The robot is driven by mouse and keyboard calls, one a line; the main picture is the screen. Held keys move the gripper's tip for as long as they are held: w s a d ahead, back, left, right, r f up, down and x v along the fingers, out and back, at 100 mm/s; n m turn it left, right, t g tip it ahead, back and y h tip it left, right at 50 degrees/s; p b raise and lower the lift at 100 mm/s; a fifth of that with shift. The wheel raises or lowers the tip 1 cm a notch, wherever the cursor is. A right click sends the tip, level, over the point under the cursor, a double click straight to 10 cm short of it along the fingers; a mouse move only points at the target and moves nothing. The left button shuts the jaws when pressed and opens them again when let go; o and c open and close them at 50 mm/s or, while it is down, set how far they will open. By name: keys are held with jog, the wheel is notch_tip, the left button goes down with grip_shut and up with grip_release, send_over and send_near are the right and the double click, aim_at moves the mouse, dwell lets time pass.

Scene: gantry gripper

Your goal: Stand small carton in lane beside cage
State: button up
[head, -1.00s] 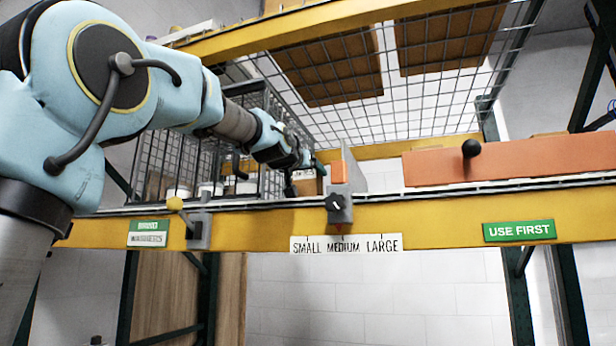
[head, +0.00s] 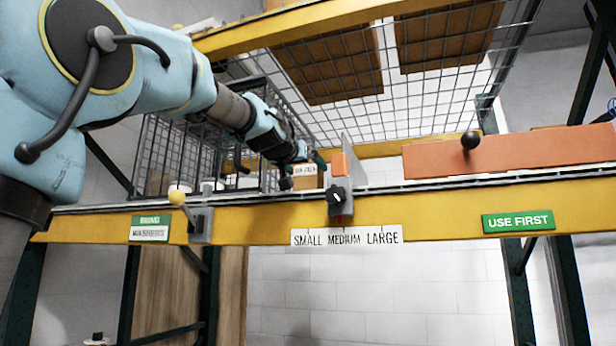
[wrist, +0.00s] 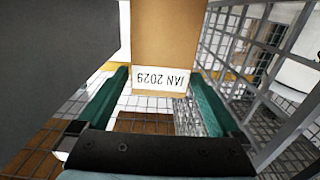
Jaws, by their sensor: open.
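The small carton (head: 309,180) is brown with a white label and stands upright on the shelf, in the lane between the wire cage (head: 165,150) and the divider (head: 352,158). In the wrist view the carton (wrist: 168,35) shows its label, reading JAN 2029 upside down, just past my fingertips. My gripper (head: 303,172) is open in front of the carton. In the wrist view its green fingers (wrist: 160,82) lie either side of the label with nothing clasped. The carton's base is hidden in the wrist view.
An orange panel (head: 540,155) with a black knob is at right. In the wrist view a grey panel (wrist: 50,50) stands close at left.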

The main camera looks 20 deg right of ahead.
jog(key=b+v, duration=0.4)
jog(key=v, duration=0.3)
jog(key=shift+s+a+r, duration=0.1)
jog(key=shift+s+a, duration=0.05)
jog(key=shift+s, duration=0.15)
jog(key=shift+s+a+r, duration=0.2)
jog(key=shift+s+a, duration=0.25)
